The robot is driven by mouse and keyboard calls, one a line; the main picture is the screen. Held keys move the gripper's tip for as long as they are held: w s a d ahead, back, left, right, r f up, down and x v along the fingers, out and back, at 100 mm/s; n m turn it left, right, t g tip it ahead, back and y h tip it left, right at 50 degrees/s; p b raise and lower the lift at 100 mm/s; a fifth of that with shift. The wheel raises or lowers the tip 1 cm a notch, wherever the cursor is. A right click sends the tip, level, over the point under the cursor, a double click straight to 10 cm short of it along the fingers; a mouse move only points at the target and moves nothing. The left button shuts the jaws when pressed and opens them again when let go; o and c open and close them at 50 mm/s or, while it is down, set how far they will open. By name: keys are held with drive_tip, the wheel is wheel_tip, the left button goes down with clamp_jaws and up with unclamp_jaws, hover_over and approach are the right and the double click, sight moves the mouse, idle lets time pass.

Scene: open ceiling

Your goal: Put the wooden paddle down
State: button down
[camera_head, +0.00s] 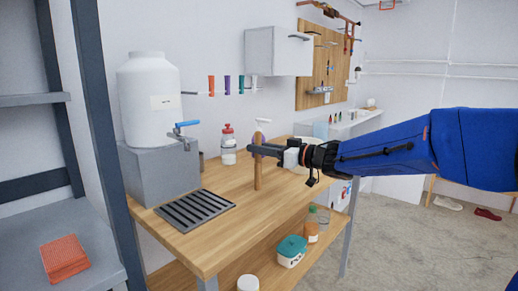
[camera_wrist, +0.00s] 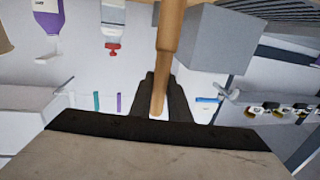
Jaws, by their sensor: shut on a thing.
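The wooden paddle (camera_head: 258,173) is upright over the wooden workbench (camera_head: 215,255), its lower end near the bench top. I cannot tell whether it touches the bench. My gripper (camera_head: 257,149) reaches in from the right and is shut on the paddle near its upper part. In the wrist view the paddle (camera_wrist: 169,40) runs from the top edge down between the two dark fingers of my gripper (camera_wrist: 161,92). The rest of the paddle is outside that view.
A black drain grate (camera_head: 195,209) lies left of the paddle. Behind are a grey block (camera_head: 160,175) with a white water tank (camera_head: 150,100) and a red-capped bottle (camera_head: 228,148). The lower shelf holds a teal-lidded tub (camera_head: 291,251). Bare bench top lies in front of the paddle.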

drive_tip(key=c, duration=1.7)
unclamp_jaws()
drive_tip(key=shift+o, duration=0.2)
drive_tip(key=shift+s+d+r, duration=0.1)
drive_tip(key=shift+s+d, duration=0.05)
drive_tip(key=shift+d, duration=0.1)
drive_tip(key=v, duration=1.1)
drive_tip(key=shift+d, duration=0.25)
drive_tip(key=shift+r, duration=0.1)
